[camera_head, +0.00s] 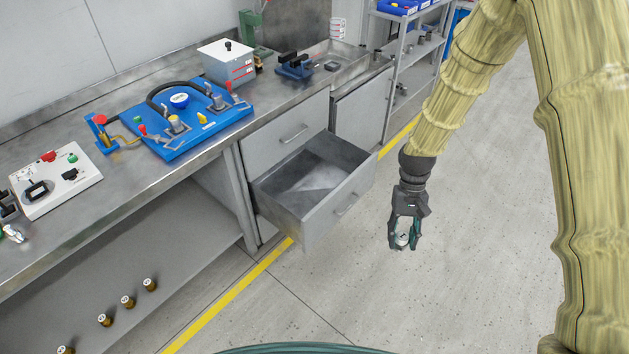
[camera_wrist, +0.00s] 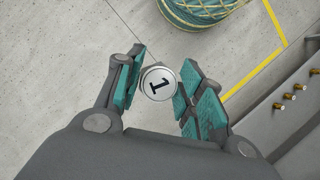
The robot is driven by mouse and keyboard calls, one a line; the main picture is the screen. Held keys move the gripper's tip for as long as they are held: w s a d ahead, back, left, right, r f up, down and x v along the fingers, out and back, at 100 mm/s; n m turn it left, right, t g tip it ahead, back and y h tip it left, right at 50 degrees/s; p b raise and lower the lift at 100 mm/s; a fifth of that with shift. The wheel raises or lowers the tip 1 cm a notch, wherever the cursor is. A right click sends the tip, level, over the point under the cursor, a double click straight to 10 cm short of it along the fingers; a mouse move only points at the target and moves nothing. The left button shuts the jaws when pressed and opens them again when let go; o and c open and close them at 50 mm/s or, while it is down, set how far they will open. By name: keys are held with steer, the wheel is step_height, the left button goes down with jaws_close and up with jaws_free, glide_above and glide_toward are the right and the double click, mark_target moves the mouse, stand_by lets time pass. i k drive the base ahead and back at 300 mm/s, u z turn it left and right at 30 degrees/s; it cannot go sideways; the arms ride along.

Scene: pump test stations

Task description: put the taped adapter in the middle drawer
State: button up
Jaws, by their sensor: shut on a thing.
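My gripper (camera_head: 405,246) is shut on a small round adapter (camera_wrist: 158,83), with one finger on each side of it. The adapter shows a white top marked with a black 1 and a metallic side; I cannot make out tape on it. It also shows small between the fingertips in the head view (camera_head: 402,239). My gripper is above the floor, to the right of and apart from an open drawer (camera_head: 338,212). This drawer is pulled out below a shut drawer (camera_head: 283,138), and its visible inside is empty.
Several brass adapters with white tops (camera_head: 128,301) stand on the lower shelf. The bench above holds a blue pump board (camera_head: 205,128), a white switch box (camera_head: 57,180) and a grey box (camera_head: 227,63). Metal shelves (camera_head: 412,48) stand behind.

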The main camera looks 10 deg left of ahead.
mark_target(316, 198)
steer(key=u, duration=0.45)
steer(key=i, duration=0.95)
steer(key=u, duration=0.65)
